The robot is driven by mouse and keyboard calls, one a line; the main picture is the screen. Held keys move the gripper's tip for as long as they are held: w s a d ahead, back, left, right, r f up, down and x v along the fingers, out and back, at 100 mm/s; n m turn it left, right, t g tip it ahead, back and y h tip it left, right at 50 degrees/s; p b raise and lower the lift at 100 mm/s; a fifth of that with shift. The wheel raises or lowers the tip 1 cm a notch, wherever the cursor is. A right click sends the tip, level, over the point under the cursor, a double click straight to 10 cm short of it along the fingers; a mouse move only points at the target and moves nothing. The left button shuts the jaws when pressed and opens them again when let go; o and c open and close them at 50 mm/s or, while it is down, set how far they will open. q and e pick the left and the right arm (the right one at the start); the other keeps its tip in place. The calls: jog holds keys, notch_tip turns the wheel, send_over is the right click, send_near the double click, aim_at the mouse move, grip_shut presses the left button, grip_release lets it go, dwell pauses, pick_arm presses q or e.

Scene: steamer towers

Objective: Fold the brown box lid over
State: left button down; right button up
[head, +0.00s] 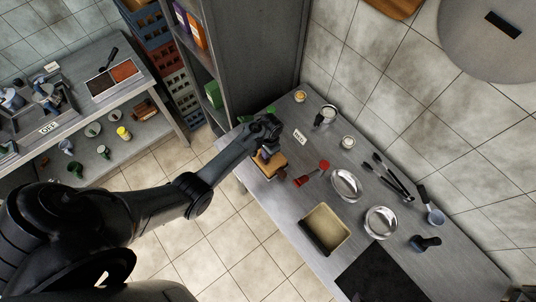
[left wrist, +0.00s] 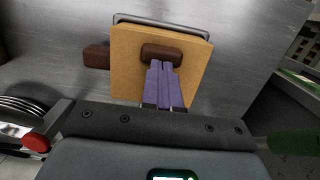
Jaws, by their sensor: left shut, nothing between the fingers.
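The brown box (head: 272,168) sits near the left end of the steel counter, partly hidden by my left gripper. In the left wrist view its tan panel (left wrist: 135,80) faces the camera, with a dark brown block (left wrist: 162,52) on it and a thin metal rim behind its far edge. Another brown block (left wrist: 96,57) sticks out at its left side. My left gripper (head: 265,155) is over the box. Its purple fingers (left wrist: 160,66) are shut and empty, with their tips at the dark block; I cannot tell whether they touch it. My right gripper is not in view.
A red-headed utensil (head: 312,173) and a metal bowl (head: 346,185) lie right of the box. A beige tray (head: 326,229) stands nearer the front edge. A small white sign (head: 299,137) stands behind. A tall grey shelf (head: 245,60) rises beyond the counter's left end.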

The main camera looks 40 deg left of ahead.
pick_arm(q)
jog(key=shift+w+d+r+p, duration=0.15)
jog(key=shift+w+r+p, duration=0.15)
jog(key=shift+w+r, duration=0.55)
jog(key=shift+w+d+r+p, duration=0.1)
jog(key=shift+w+r+p, duration=0.2)
jog(key=shift+w+r, duration=0.55)
jog(key=shift+s+r, duration=0.1)
jog(key=shift+s, duration=0.1)
jog(key=shift+r, duration=0.15)
jog(key=shift+w+r, duration=0.1)
jog(key=shift+r, duration=0.15)
notch_tip(320, 180, up, 10)
jog(key=w, duration=0.1)
jog(key=s+d+t+y, duration=0.1)
jog(key=s+d+t, duration=0.1)
jog(key=s, duration=0.9)
jog(key=s+d+r+t, duration=0.1)
jog(key=s+d+r, duration=0.3)
jog(key=s, duration=0.3)
jog(key=s+d+r+t+h, duration=0.1)
jog(key=s+d+r+t, duration=0.1)
jog(key=s+d+r, duration=0.2)
jog(key=s, duration=0.3)
jog(key=shift+s+r, duration=0.2)
jog(key=shift+s, duration=0.1)
